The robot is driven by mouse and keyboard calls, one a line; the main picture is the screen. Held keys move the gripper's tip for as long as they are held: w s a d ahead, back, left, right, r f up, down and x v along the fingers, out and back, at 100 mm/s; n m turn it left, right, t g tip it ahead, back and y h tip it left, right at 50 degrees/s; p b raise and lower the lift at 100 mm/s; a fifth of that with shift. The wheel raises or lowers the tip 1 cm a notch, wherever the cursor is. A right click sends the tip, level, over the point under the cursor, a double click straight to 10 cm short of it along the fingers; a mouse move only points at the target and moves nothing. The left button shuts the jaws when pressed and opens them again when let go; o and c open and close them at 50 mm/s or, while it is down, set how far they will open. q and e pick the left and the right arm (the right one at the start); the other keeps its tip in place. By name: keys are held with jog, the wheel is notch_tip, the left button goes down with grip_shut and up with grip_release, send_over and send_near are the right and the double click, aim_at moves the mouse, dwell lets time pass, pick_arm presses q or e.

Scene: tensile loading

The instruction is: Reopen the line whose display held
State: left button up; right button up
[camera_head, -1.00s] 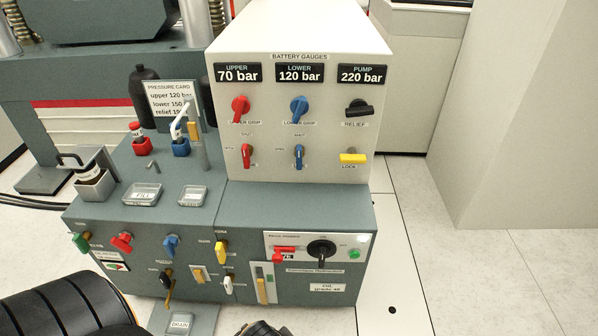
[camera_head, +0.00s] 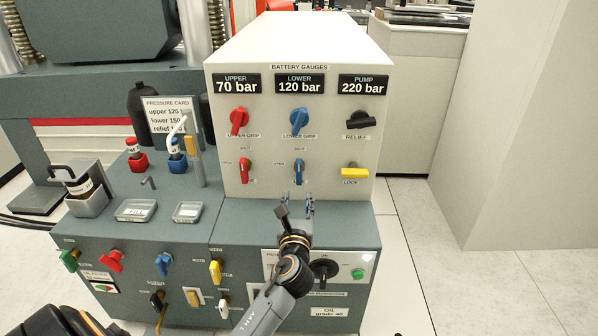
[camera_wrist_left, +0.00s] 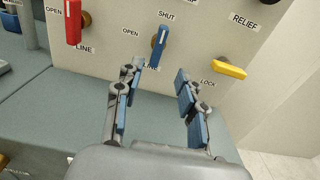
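On the white panel, the display UPPER (camera_head: 237,84) reads 70 bar, LOWER (camera_head: 299,84) reads 120 bar and PUMP (camera_head: 363,85) reads 220 bar. Below LOWER, the blue line handle (camera_head: 299,171) stands near upright, towards its SHUT label; it also shows in the wrist view (camera_wrist_left: 159,44). The red line handle (camera_head: 245,171) also stands near upright and shows in the wrist view (camera_wrist_left: 73,20). My left gripper (camera_head: 297,207) is open and empty, below and in front of the blue line handle, apart from it; its fingers (camera_wrist_left: 158,88) show in the wrist view. My right gripper is not in view.
Red (camera_head: 239,121) and blue (camera_head: 299,121) grip knobs and a black relief knob (camera_head: 360,119) sit above. A yellow lock handle (camera_head: 354,173) is right of the blue one. A pressure card (camera_head: 168,115) stands left. Lower-front valves crowd the bench face.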

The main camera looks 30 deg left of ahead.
aim_at(299, 174)
pick_arm(q)
jog(key=b+x, duration=0.1)
jog(key=x, duration=0.6)
jog(key=shift+w+a+f+b, duration=0.1)
jog(key=shift+w+a+b, duration=0.15)
jog(key=shift+b, duration=0.1)
jog(key=b+x, duration=0.1)
jog(key=x, duration=0.4)
jog(key=shift+w+a, duration=0.2)
jog(key=shift+w, duration=0.2)
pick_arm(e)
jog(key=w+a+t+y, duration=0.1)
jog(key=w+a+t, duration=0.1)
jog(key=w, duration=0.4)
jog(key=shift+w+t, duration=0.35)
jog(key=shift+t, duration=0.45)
pick_arm(q)
jog(key=shift+c, duration=0.2)
grip_shut()
